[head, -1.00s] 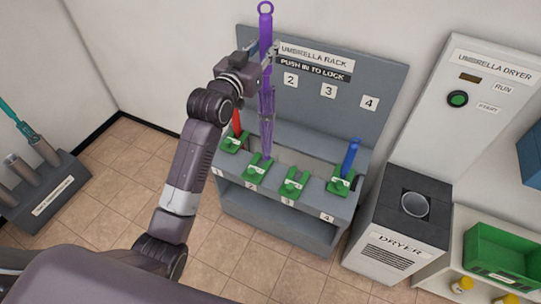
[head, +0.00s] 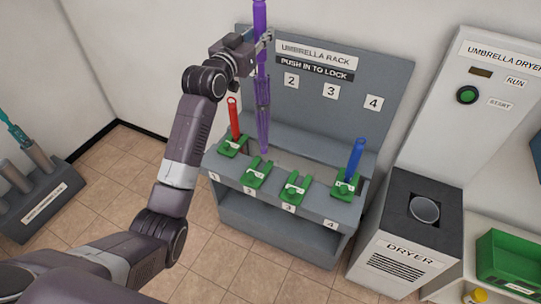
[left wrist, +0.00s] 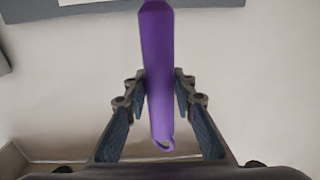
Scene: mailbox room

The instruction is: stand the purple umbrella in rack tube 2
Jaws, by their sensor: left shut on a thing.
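The purple umbrella (head: 263,105) hangs upright in my left gripper (head: 264,40), which is shut on its upper part. In the left wrist view the purple handle (left wrist: 157,70) lies between the two fingers (left wrist: 160,95). The umbrella's lower tip shows in front of the grey umbrella rack (head: 340,62), behind and above the green clip of tube 2 (head: 257,175). I cannot tell how far the tip is from the tube opening. My right gripper is not in view.
A red umbrella (head: 234,120) stands in tube 1 and a blue umbrella (head: 355,158) in tube 4. Tube 3's green clip (head: 295,187) has no umbrella. The umbrella dryer (head: 415,215) stands to the right. A grey stand (head: 40,205) with a teal umbrella is at the far left.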

